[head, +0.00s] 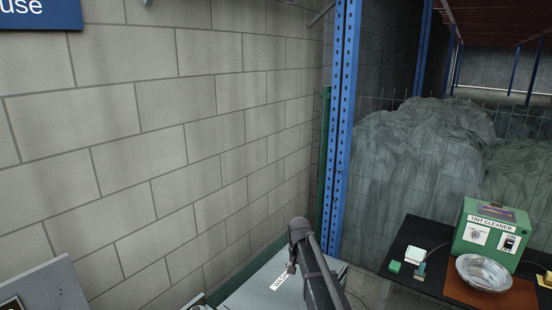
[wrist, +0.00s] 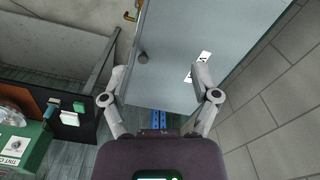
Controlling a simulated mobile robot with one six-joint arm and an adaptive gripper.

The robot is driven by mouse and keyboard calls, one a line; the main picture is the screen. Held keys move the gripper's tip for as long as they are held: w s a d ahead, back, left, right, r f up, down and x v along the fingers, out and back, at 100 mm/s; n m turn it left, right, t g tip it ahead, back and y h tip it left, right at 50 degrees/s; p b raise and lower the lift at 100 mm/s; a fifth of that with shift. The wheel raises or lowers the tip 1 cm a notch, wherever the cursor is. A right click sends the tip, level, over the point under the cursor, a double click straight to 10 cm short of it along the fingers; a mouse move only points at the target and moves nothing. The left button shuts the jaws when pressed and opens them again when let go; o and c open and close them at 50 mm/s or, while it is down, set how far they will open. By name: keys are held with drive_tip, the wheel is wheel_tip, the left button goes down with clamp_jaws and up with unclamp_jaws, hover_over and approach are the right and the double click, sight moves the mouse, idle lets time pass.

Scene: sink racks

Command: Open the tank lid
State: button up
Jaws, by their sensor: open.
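The knob appears between the fingers, closer to the left one; I cannot tell the height gap. In the head view the pale lid (head: 252,287) shows at the bottom centre, partly hidden by my dark arm. The lid looks shut and flat.
A block wall (head: 150,130) runs along the left, close to the tank. A blue rack post (head: 342,130) rises behind it. At right, a black table (head: 405,262) holds a green tint cleaner box (head: 490,235) and a metal bowl (head: 484,272). A brass-coloured pipe (wrist: 133,12) is beside the lid.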

drive_tip(key=s+d+f+n+b, duration=0.1)
drive_tip(key=s+d+f+b, duration=0.2)
drive_tip(key=s, duration=0.5)
drive_tip(key=s+d+f+n+b, duration=0.1)
drive_tip(key=s+d+f+b, duration=0.2)
drive_tip(key=s+f+b, duration=0.2)
drive_tip(key=s+d+f+n+b, duration=0.1)
drive_tip(key=s+d+f+b, duration=0.2)
drive_tip(key=s, duration=0.8)
wheel_tip(320, 180, down, 3)
drive_tip(key=shift+s+d+r+b, duration=0.15)
drive_tip(key=shift+s+d+b, duration=0.15)
drive_tip(key=shift+b, duration=0.4)
drive_tip(key=shift+a, duration=0.1)
